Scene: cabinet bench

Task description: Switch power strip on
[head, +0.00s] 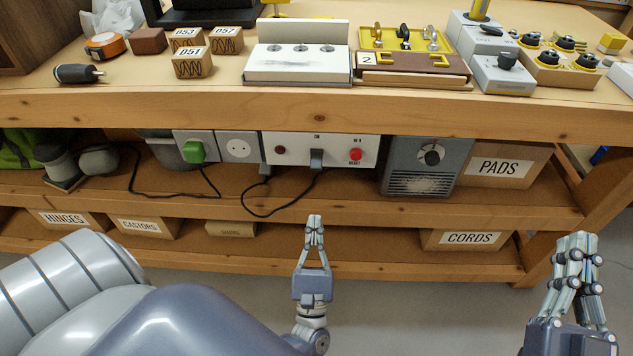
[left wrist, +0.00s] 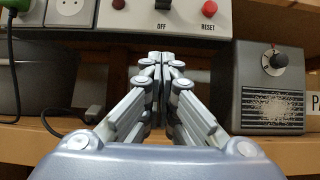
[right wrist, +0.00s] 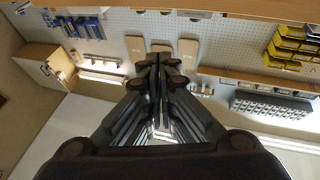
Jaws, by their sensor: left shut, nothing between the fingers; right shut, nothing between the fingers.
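The power strip (head: 335,150) is mounted under the bench top, with sockets at its left end and a white panel at its right. A green plug (head: 193,152) sits in one socket. The panel carries a dark switch (head: 316,158), a red RESET button (head: 355,154) and a dark red lamp (head: 280,150). In the left wrist view the switch (left wrist: 163,5) shows above the label OFF. My left gripper (head: 314,219) is shut and empty, pointing at the strip from below and in front, apart from it. My right gripper (head: 577,240) is shut and empty at the far right, away from the strip.
A grey heater-like box with a knob (head: 425,165) stands right of the panel. A black cable (head: 270,212) loops over the shelf below. The bench edge (head: 400,108) overhangs the strip. Labelled boxes, such as CORDS (head: 468,239), stand on the lower shelf.

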